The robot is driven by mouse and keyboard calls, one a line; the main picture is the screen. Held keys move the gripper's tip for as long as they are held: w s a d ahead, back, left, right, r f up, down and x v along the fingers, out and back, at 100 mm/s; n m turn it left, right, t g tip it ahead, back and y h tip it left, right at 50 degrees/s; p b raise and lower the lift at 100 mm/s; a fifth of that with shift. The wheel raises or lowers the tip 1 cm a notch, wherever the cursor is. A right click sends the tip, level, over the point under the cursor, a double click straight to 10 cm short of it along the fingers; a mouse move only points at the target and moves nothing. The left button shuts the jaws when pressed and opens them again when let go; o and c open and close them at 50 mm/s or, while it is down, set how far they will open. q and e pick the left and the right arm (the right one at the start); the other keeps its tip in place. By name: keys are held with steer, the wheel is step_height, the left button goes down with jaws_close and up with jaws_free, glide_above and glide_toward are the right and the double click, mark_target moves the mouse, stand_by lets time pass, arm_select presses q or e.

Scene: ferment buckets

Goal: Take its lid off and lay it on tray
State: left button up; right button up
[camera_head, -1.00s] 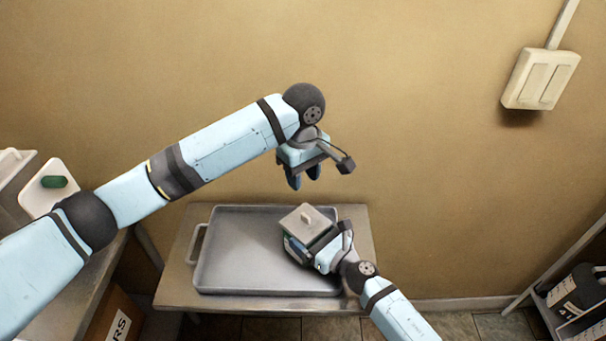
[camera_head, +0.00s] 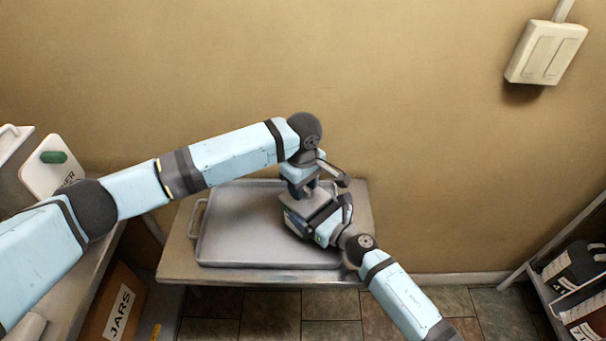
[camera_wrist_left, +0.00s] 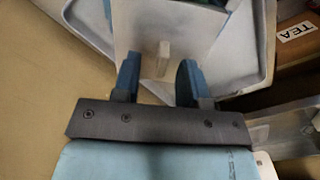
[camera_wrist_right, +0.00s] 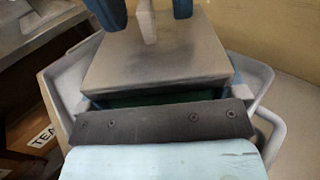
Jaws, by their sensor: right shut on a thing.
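A square grey lid (camera_head: 316,208) with a small upright knob sits on a squat container. The lid's knob shows in the left wrist view (camera_wrist_left: 162,58); a dark green strip of the container (camera_wrist_right: 150,97) shows under the lid in the right wrist view. My left gripper (camera_head: 303,188) points down above the lid, open, with its blue fingers on either side of the knob and a gap to it. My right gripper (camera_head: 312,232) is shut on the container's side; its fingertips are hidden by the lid.
The tray rests on a small table (camera_head: 170,265) against the wall, and its left part is empty. A shelf with dark containers (camera_head: 575,265) is at right.

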arm_select(q)
steer(key=shift+f, duration=0.2)
jaws_close()
steer(key=shift+r, duration=0.15)
stand_by(0.7)
steer(key=shift+r, duration=1)
